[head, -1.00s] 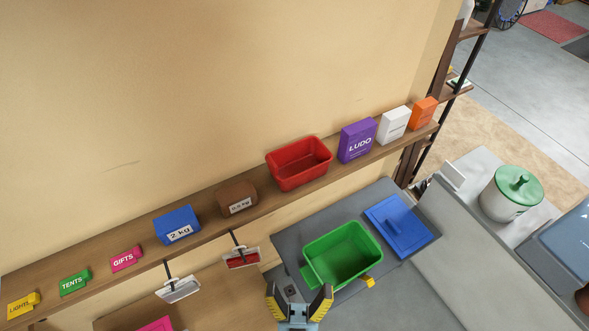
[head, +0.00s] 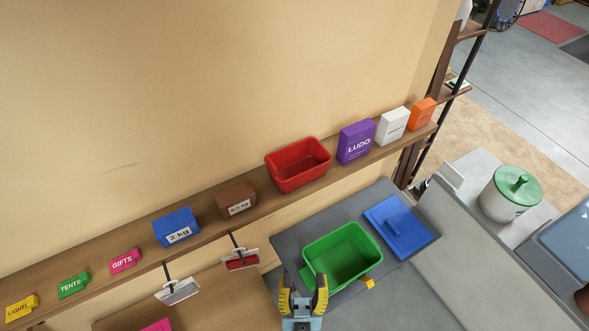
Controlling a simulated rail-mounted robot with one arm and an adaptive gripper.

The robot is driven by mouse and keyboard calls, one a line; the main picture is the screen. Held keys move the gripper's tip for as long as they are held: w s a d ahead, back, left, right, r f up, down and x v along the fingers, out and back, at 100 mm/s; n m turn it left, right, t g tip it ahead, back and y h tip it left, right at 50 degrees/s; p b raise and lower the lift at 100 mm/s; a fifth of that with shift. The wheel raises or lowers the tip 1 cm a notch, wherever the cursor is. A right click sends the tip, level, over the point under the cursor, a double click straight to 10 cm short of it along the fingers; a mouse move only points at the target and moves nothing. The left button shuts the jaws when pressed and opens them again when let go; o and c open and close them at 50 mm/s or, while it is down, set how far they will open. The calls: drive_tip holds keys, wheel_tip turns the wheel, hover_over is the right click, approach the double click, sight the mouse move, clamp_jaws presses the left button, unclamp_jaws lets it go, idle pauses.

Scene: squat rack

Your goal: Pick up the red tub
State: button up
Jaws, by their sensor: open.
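The red tub (head: 298,178) is an open, empty rectangular bin standing on the wooden wall shelf, between a brown block and a purple box. My gripper (head: 303,281) is at the bottom of the head view, open, with its two yellow-and-black fingers pointing up the picture and nothing between them. It is below the red tub in the picture and well apart from it. It is at the near left edge of a green tub (head: 345,262) and overlaps it slightly in the view; I cannot tell whether they touch.
On the shelf (head: 215,218), a brown block (head: 235,200) and a blue 2 kg block (head: 176,227) stand left of the red tub; a purple LUDO box (head: 356,142) stands close right. A blue lid (head: 401,226) lies on the grey surface. Hanging tags (head: 240,259) are below the shelf.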

drive_tip(key=w+d+f+m+g+h+b, duration=0.1)
drive_tip(key=w+d+f+m+g, duration=0.25)
drive_tip(key=w+m, duration=0.4)
drive_tip(key=w+d+f+m+g+b, duration=0.1)
drive_tip(key=w+d+f+m+g, duration=0.25)
drive_tip(key=w, duration=0.65)
drive_tip(key=w+d+f+m+g+h+b, duration=0.1)
drive_tip(key=w+d+f+m+g, duration=0.2)
drive_tip(key=w+m, duration=0.55)
drive_tip(key=m+g+y+b, duration=0.2)
drive_tip(key=m+g+y, duration=0.6)
drive_tip(key=g+y, duration=0.3)
approach(268, 165)
drive_tip(key=shift+w+a+f+p, duration=0.2)
drive_tip(key=shift+w+a+f, duration=0.15)
drive_tip(key=shift+w+f, duration=0.55)
drive_tip(key=shift+w+a+f+p, duration=0.2)
drive_tip(key=shift+w+a+f, duration=0.1)
drive_tip(key=shift+w+f, duration=0.55)
drive_tip(key=shift+w+a+f+p, duration=0.2)
drive_tip(key=shift+w+a+f, duration=0.15)
drive_tip(key=shift+w+f, duration=0.55)
drive_tip(key=shift+w+a+t, duration=0.3)
drive_tip(key=shift+w+a, duration=0.2)
drive_tip(key=shift+w, duration=0.05)
drive_tip(key=shift+x, duration=1.9)
drive_tip(key=shift+a, duration=0.1)
